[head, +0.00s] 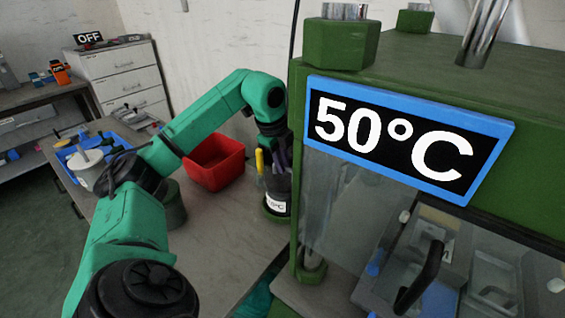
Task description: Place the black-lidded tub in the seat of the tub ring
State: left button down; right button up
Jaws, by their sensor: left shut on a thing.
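My left gripper (273,160) points down beside the machine, at the end of my green arm. Its fingers are small and dark here, and they are shut. A dark tub-like body with a white temperature label (277,204) is right below the fingers; I take it for the black-lidded tub. Its lid is hidden by the gripper. A green rounded base (272,215) shows around its foot; I cannot tell whether this is the tub ring or whether the tub touches it. My right gripper is not in view.
The green machine (412,55) with a blue-framed 50°C display (400,140) fills the right side, close to the gripper. A red bin (214,162) stands left of the gripper. A pale cylinder (84,175) stands at the blue tray. The table front (215,250) is bare.

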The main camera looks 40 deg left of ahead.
pick_arm(q)
jog(key=c, duration=0.9)
grip_release()
jog(key=shift+r, duration=0.1)
jog(key=p+v, duration=0.2)
jog(key=v, duration=1)
